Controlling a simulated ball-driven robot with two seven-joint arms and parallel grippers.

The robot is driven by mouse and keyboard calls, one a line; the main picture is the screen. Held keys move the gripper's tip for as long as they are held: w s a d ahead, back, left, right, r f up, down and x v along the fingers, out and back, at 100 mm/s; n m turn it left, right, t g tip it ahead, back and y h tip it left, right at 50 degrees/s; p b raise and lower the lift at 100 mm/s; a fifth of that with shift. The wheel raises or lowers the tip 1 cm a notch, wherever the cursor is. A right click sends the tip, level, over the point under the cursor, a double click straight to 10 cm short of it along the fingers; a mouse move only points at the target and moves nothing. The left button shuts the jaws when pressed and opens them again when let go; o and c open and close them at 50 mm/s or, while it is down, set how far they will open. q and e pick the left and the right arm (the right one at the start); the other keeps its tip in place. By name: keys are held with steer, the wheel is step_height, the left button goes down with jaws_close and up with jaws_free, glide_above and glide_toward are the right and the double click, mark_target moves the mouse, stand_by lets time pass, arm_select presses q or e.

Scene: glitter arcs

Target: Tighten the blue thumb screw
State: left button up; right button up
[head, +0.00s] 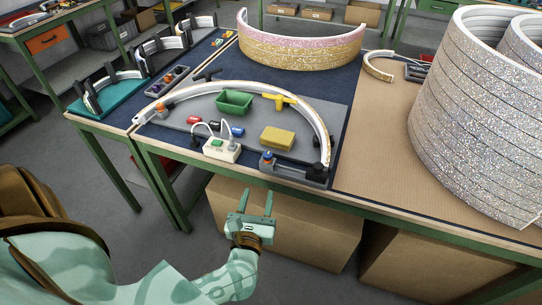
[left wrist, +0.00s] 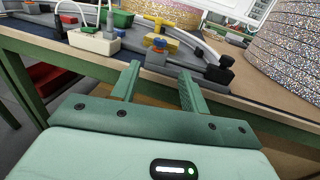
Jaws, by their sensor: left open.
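The blue thumb screw (head: 267,156) stands on a grey clamp block (head: 295,171) near the table's front edge, with orange at the screw. It also shows in the left wrist view (left wrist: 159,42), beyond the fingertips. The block sits at the front end of a curved, glittery white arc (head: 285,96). My left gripper (head: 252,194) is open and empty, in front of the table edge and apart from the screw. Its two fingers (left wrist: 159,73) point toward the block. My right gripper is not in view.
A white box with cables (head: 222,149), a yellow block (head: 277,138), a green bin (head: 234,103) and a black knob (head: 317,170) surround the work area. Large glitter rolls (head: 470,110) stand at right. Cardboard boxes (head: 290,225) sit under the table.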

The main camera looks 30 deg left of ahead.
mark_target(267, 159)
arm_select(q)
steer(key=b+x, duration=0.1)
steer(key=x, duration=1.4)
steer(key=shift+w+a+b, duration=0.1)
steer(key=shift+w+b, duration=0.15)
steer(key=shift+b, duration=0.1)
steer(key=c, duration=1)
